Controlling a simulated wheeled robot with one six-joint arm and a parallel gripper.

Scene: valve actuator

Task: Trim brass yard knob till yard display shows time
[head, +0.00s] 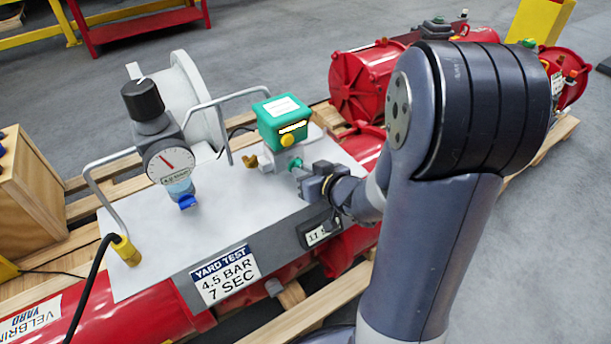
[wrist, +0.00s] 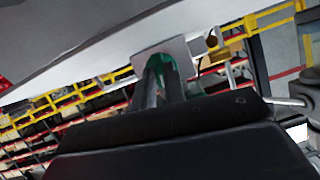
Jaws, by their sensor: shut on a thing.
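The yard display (head: 318,234) is a dark box with a pale screen on the front edge of the white plate; its digits are partly hidden by my arm and too small to read surely. A brass-coloured knob or fitting (head: 250,161) sits left of the grey block under the green box; it also shows in the wrist view (wrist: 212,41). My gripper (head: 304,178) is at the block's right side, shut on a small green knob (head: 295,163). In the wrist view, the green knob (wrist: 179,88) shows around the fingers (wrist: 163,82).
A sign (head: 224,277) reads "YARD TEST 4.5 BAR 7 SEC". A pressure gauge (head: 170,163) with a black-topped regulator (head: 143,101) stands at left. The green box (head: 283,121) is above my gripper. Bent metal rails (head: 108,172) and a black cable (head: 91,277) stand left.

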